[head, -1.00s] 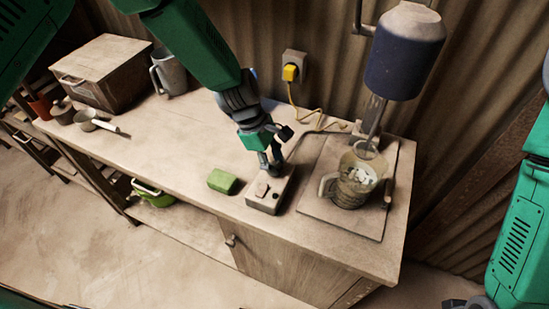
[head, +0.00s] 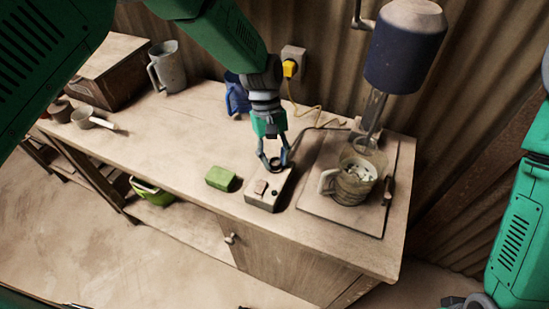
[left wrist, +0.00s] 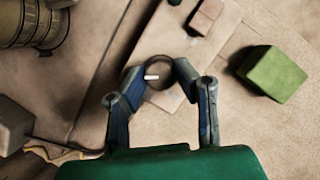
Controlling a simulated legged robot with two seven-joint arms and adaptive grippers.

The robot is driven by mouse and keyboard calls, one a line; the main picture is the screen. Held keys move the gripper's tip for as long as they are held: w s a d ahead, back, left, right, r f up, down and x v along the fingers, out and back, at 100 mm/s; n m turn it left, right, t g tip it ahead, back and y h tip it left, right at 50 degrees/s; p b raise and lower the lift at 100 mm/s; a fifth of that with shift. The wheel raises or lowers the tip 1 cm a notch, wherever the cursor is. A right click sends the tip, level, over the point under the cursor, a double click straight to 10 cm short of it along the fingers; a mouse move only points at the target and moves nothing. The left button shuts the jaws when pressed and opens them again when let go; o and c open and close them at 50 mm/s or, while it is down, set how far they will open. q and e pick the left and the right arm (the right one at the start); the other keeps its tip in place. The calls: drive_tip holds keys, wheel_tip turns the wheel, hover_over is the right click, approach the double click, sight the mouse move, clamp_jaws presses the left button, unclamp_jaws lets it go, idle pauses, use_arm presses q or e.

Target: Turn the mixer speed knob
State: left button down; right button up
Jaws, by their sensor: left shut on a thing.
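The speed knob, a dark round knob with a white mark (left wrist: 154,73), sits on the beige control box (head: 262,203), which also has a pinkish rocker switch (head: 260,187) and a dark round button. My left gripper (head: 275,166) points down at the box's far end. In the left wrist view, its two fingertips (left wrist: 159,76) are on either side of the knob and shut on it. The mixer (head: 405,50) has a dark blue motor head and hangs over a jug (head: 352,188). A grey part at the lower right edge may be my right gripper (head: 468,301); its fingers are not clear.
A green block (head: 220,179) lies left of the box. The jug stands on a board (head: 335,218) to the right. A yellow plug (head: 290,69) with a cord is at the wall behind. A blue object (head: 237,93), grey pitcher (head: 166,68) and wooden box stand farther left.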

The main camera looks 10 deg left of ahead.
use_arm(q)
drive_tip(key=shift+w+r+m, duration=0.1)
drive_tip(key=shift+w+m, duration=0.05)
drive_tip(key=shift+m, duration=0.35)
drive_tip(key=c, duration=1.3)
unclamp_jaws()
drive_tip(key=shift+d, duration=0.1)
drive_tip(key=shift+r, duration=0.1)
drive_tip(key=v, duration=1.1)
drive_tip(key=shift+w+d+r, duration=0.15)
drive_tip(key=shift+w+r, duration=0.1)
